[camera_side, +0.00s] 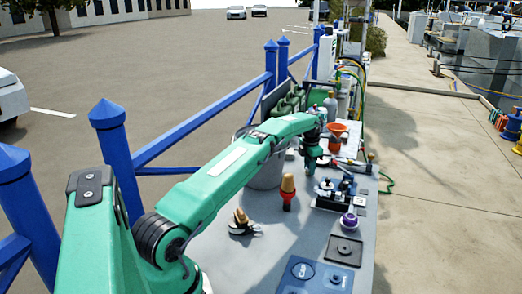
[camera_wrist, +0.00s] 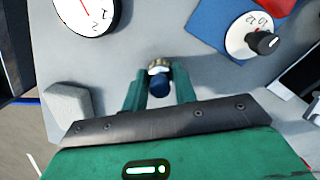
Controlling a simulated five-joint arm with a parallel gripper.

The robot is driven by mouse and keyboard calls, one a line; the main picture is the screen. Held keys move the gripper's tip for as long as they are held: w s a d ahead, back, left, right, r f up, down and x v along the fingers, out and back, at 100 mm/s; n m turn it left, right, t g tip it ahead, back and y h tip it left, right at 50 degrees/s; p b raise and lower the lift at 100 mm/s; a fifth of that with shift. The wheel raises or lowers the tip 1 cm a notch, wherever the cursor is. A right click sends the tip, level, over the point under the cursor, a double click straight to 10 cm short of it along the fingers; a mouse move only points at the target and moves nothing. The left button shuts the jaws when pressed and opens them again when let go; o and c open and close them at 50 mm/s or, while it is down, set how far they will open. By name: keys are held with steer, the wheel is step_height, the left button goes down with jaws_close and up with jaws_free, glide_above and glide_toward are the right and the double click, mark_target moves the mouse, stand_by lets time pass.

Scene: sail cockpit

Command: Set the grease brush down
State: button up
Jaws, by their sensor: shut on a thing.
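My gripper (camera_wrist: 160,88) shows in the wrist view, its two green fingers closed on either side of a small dark-blue thing with a pale ribbed collar, seen nearly end-on. I take this to be the grease brush (camera_wrist: 159,82). In the side view my gripper (camera_side: 312,163) points down over the far half of the grey bench (camera_side: 305,228). The held brush cannot be made out there, and I cannot tell whether it touches the bench.
A grey bucket (camera_side: 266,176) stands left of my gripper. An orange funnel (camera_side: 336,131) and a black device (camera_side: 336,190) are nearby. A red wooden-topped tool (camera_side: 287,192) stands nearer. The wrist view shows a white dial (camera_wrist: 86,14) and a grey block (camera_wrist: 68,103).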

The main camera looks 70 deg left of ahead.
steer(key=shift+f, duration=0.25)
steer(key=o, duration=1.1)
steer(key=shift+c, duration=0.2)
steer(key=shift+r, duration=0.1)
step_height(320, 180, up, 12)
steer(key=shift+s+d, duration=0.2)
steer(key=shift+s, duration=0.15)
